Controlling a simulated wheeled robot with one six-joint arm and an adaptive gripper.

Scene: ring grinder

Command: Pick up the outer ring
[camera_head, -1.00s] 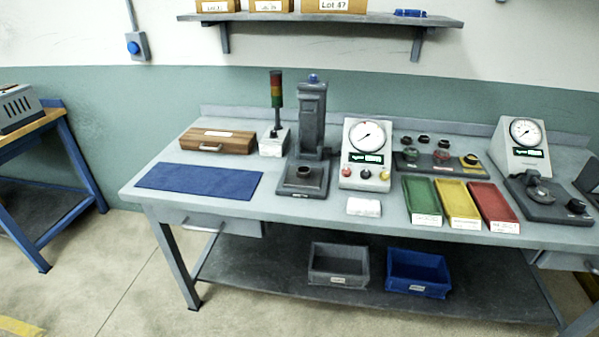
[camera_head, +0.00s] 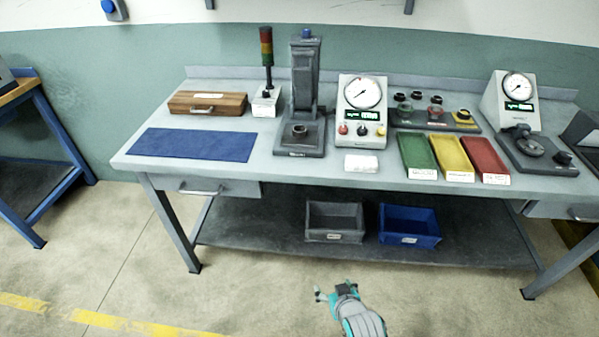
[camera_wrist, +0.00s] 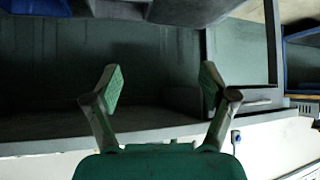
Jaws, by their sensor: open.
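Several small dark rings sit on a grey rack at the back right of the bench, one of them (camera_head: 435,111) near its middle. Another dark ring (camera_head: 300,130) rests on the base of the grey press (camera_head: 305,80). A dark round part (camera_head: 524,145) lies on the right gauge's base. I cannot tell which of these is the outer ring. My gripper (camera_head: 333,291) is in front of the bench, well apart from all of them. It also shows in the wrist view (camera_wrist: 161,84), fingers spread, nothing between them. No ring shows in the wrist view.
The grey bench (camera_head: 225,170) holds a blue mat (camera_head: 193,145), a wooden box (camera_head: 207,103), a dial gauge (camera_head: 362,105), a white block (camera_head: 361,163), and green, yellow (camera_head: 452,157) and red trays. Grey (camera_head: 334,221) and blue (camera_head: 409,224) bins stand on the lower shelf.

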